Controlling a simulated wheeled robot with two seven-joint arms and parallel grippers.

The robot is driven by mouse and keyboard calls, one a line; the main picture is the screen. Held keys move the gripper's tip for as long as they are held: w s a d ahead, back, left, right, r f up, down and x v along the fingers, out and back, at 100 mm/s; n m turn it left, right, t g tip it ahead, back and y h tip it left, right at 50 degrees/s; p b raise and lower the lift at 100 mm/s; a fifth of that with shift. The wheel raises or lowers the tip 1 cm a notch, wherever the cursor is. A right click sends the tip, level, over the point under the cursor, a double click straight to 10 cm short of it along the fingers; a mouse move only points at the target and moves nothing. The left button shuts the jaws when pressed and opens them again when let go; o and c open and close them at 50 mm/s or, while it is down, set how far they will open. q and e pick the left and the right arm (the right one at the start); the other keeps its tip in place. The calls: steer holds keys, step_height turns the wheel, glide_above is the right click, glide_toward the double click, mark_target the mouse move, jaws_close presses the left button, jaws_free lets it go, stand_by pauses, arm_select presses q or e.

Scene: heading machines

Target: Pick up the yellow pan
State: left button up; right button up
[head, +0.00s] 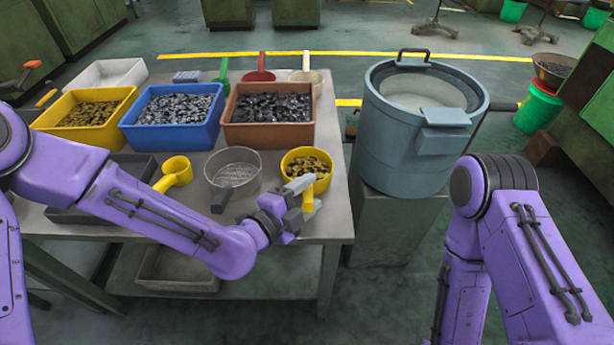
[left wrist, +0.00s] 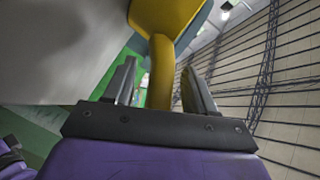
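The yellow pan (head: 307,162) stands near the right front of the grey table in the head view, filled with small dark parts. Its handle points toward me. My left gripper (head: 300,196) is at this handle, at the table's front edge. In the left wrist view the yellow handle (left wrist: 161,75) runs between the two fingers of the left gripper (left wrist: 160,88), with the pan's body (left wrist: 165,14) above. Gaps show between handle and fingers, so the gripper is open around it. My right arm shows at right, but its gripper is out of view.
Yellow (head: 90,137), blue (head: 175,138) and brown (head: 268,133) bins of parts stand behind. A large grey-blue tub (head: 405,150) stands right of the table (head: 335,215).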

arm_select(q)
jaws_close()
